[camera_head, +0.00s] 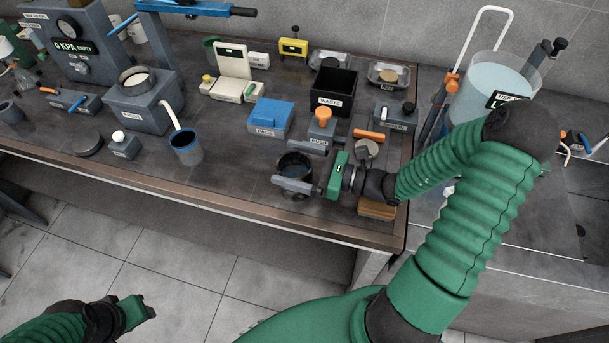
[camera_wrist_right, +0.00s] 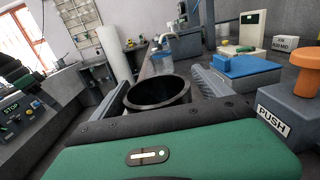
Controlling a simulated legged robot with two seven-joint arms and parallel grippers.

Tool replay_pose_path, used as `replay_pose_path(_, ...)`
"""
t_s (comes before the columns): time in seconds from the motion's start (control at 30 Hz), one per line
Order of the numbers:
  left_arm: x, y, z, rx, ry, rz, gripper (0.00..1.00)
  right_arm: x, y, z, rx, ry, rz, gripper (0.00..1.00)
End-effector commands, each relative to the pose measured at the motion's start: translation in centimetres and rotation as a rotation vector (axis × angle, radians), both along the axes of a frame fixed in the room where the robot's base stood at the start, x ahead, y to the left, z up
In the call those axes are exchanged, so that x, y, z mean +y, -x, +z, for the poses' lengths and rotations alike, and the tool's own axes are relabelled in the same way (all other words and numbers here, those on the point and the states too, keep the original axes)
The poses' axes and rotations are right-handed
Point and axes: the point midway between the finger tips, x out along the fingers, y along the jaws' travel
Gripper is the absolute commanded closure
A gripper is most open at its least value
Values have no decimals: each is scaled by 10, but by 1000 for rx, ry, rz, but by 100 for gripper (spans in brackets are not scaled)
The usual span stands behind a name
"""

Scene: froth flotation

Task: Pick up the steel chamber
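The steel chamber, a dark open-topped cylinder (camera_head: 295,165), stands near the front edge of the bench, partly hidden by my right gripper. My right gripper (camera_head: 297,167) reaches in from the right with one finger on the near side of the cylinder and one on the far side. In the right wrist view the cylinder (camera_wrist_right: 158,92) sits between the two fingers (camera_wrist_right: 160,95), which look apart from its wall. My left gripper (camera_head: 140,308) is low at the bottom left, away from the bench; its fingers are not clear.
Behind the cylinder are a block with an orange PUSH knob (camera_head: 322,130), a blue-topped box (camera_head: 270,117) and a black WASTE bin (camera_head: 333,92). A wooden block (camera_head: 377,210) lies under my right wrist. A blue-rimmed cup (camera_head: 185,147) stands left; bench between is clear.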

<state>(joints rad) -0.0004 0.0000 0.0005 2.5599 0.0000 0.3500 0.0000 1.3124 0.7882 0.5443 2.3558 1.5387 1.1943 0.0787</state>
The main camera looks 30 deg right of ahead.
Motion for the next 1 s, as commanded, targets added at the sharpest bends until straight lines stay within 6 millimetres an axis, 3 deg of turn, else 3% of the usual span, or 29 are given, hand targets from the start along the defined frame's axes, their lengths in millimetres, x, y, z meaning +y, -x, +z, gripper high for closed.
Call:
replay_pose_path(0.07, 0, 0, 0, 0, 0, 1, 64, 1, 0, 0, 1, 1, 1, 24)
replay_pose_path(0.6, 0, 0, 0, 0, 0, 1, 64, -4, -1, -2, 2, -2, -1, 94)
replay_pose_path(0.87, 0, 0, 1, 0, 0, 1, 64, -3, -1, 0, 0, -2, 0, 96)
replay_pose_path(1.0, 0, 0, 5, 0, 0, 1, 64, -4, -1, 14, -2, 0, 0, 96)
